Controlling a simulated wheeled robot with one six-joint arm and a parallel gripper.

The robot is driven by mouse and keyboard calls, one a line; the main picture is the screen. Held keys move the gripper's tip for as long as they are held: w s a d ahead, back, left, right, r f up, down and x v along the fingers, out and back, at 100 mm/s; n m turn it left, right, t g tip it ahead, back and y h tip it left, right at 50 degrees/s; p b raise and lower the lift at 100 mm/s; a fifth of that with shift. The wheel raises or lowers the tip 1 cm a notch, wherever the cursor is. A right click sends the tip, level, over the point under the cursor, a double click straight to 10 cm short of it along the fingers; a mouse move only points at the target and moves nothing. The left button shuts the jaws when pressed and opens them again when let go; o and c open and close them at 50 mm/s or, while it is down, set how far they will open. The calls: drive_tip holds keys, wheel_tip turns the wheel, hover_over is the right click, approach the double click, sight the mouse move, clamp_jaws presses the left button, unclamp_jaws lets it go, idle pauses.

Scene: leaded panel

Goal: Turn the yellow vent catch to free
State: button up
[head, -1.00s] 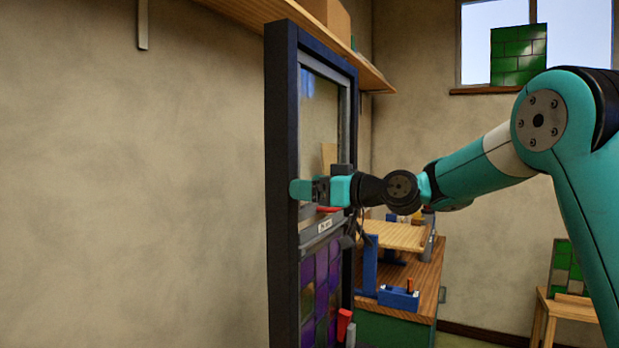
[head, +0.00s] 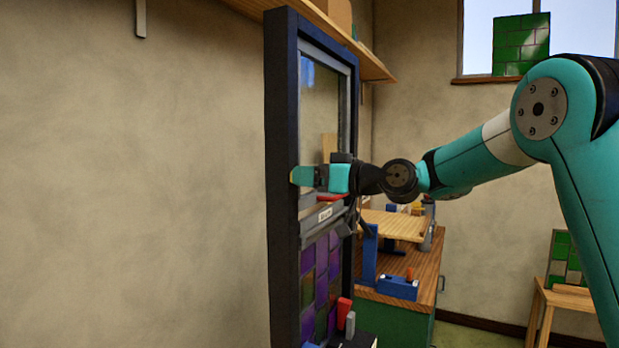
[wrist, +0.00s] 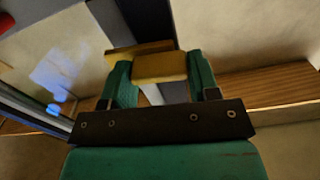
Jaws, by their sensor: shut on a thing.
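The yellow vent catch (wrist: 160,67) shows in the wrist view as a yellow block between my two teal fingers. My gripper (wrist: 160,75) is shut on it, with a finger against each side. In the head view my gripper (head: 322,178) is at the dark-framed leaded panel (head: 281,150), roughly level with the lower end of its clear pane (head: 320,110). There the fingers hide most or all of the catch. I cannot tell its exact turn angle from these views.
Below my gripper a grey bar with a white label (head: 325,214) crosses the panel, above purple and green panes (head: 320,275). Red and grey handles (head: 345,312) stand low in front. A workbench (head: 420,285) is behind to the right. A shelf (head: 375,70) runs above.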

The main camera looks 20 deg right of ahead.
drive_tip(key=m, duration=0.8)
drive_tip(key=shift+w+d+m, duration=0.1)
drive_tip(key=shift+m, duration=0.3)
drive_tip(key=m+p, duration=0.3)
drive_tip(key=m, duration=0.2)
drive_tip(key=shift+f+m+p, duration=0.2)
drive_tip(key=shift+m+p, duration=0.55)
drive_tip(key=shift+m, duration=0.85)
drive_tip(key=o, duration=0.9)
